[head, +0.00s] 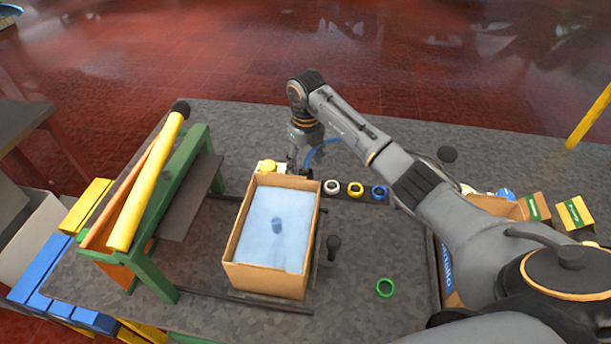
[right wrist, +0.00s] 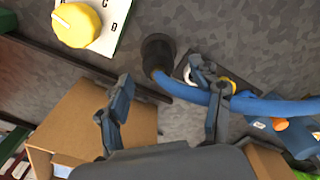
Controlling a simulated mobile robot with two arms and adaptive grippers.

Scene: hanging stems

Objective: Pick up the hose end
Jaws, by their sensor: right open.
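The blue hose (right wrist: 262,107) crosses the right wrist view from the right edge and ends in a dark, round hose end (right wrist: 158,52). My right gripper (right wrist: 160,85) is open; the hose end lies beyond the gap between its fingers. The right finger overlaps the hose in the picture; I cannot tell whether they touch. In the head view my right gripper (head: 302,158) points down behind the cardboard box, with a bit of blue hose (head: 318,150) beside it. The hose end is not clear there. My left gripper is not in view.
A cardboard box (head: 265,279) with a blue filling stands in front of the gripper. A yellow knob (head: 267,166) is close to its left. White, yellow and blue rings (head: 355,189) lie to the right, a green ring (head: 385,287) nearer. A green rack (head: 150,262) stands left.

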